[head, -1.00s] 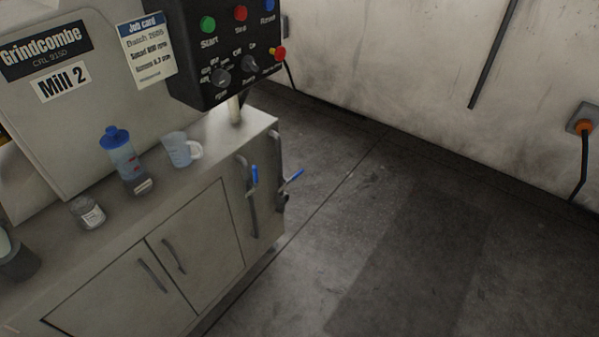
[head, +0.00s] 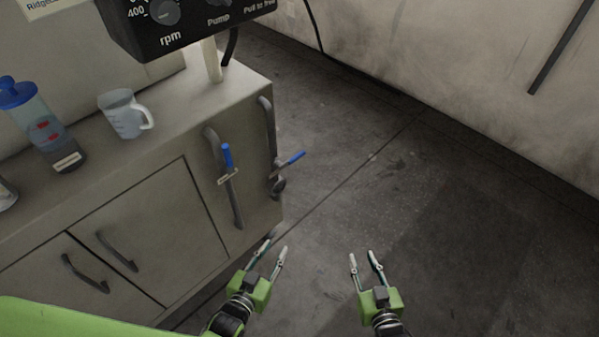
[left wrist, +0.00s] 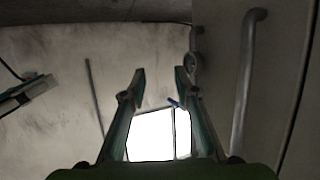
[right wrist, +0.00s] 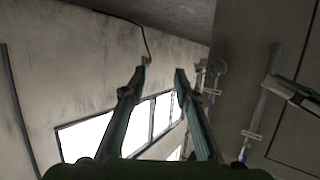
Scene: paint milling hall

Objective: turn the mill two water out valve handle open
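Two grey pipes with blue lever handles are on the right end of the mill cabinet in the head view. One blue handle (head: 227,155) stands nearly upright on the front pipe (head: 236,205), beside a small tag. The other blue handle (head: 290,159) sticks out to the right from the side pipe (head: 266,125). Tag text is too small to read, so I cannot tell which is water out. My left gripper (head: 276,246) is open and empty, below and apart from both handles. My right gripper (head: 362,256) is open and empty, further right over the floor.
The cabinet (head: 150,215) has doors with grey bar handles. A measuring jug (head: 125,115) and a blue-capped bottle (head: 42,125) stand on its top. A black control box (head: 185,20) overhangs it. The floor (head: 400,190) to the right is clear up to the wall.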

